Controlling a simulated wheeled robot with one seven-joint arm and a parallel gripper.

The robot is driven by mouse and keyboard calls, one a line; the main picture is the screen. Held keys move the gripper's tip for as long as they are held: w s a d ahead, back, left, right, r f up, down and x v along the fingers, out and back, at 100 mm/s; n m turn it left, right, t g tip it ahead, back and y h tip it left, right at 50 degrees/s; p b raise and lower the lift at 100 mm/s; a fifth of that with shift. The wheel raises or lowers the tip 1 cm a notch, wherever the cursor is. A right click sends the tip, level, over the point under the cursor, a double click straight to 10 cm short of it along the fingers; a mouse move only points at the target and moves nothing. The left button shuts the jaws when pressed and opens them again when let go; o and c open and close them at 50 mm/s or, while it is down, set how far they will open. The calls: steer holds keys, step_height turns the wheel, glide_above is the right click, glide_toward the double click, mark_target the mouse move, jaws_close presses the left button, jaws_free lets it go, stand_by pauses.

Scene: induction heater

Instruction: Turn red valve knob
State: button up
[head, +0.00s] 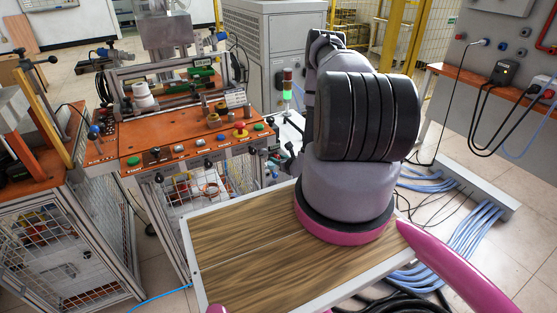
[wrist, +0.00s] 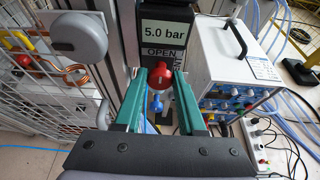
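The red valve knob (wrist: 160,75) shows in the wrist view, just below a dark panel (wrist: 166,35) that reads "5.0 bar" and "OPEN". My gripper (wrist: 161,80) has two green fingers standing apart, with their tips on either side of the knob. I see no clear grip on it, though how near the tips are in depth is hard to tell. A blue fitting (wrist: 156,103) sits below the knob, between the fingers. In the head view my own arm blocks the gripper and the knob.
A grey round-headed part (wrist: 78,38) stands left of the fingers. A white instrument box (wrist: 235,70) with a black handle and a power strip (wrist: 258,145) are to the right. The head view shows an orange workbench (head: 190,142) and blue cables (head: 465,245) on the floor.

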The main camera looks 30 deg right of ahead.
jaws_close()
steer(key=m+y, duration=0.2)
steer(key=shift+d+m, duration=0.25)
steer(key=shift+m, duration=0.15)
steer(key=m+y, duration=0.2)
steer(key=m, duration=0.1)
steer(key=shift+d+f, duration=0.15)
steer(key=shift+d+f+m+t+y, duration=0.1)
steer(key=shift+m+t+y, duration=0.4)
steer(key=shift+m, duration=0.75)
steer(key=shift+a+f+m+t+y, duration=0.15)
steer(key=shift+m+t+y, duration=0.35)
steer(key=shift+m, duration=0.8)
steer(key=shift+d+f+m+t+y, duration=0.15)
steer(key=shift+m+t+y, duration=0.3)
steer(key=shift+m, duration=0.8)
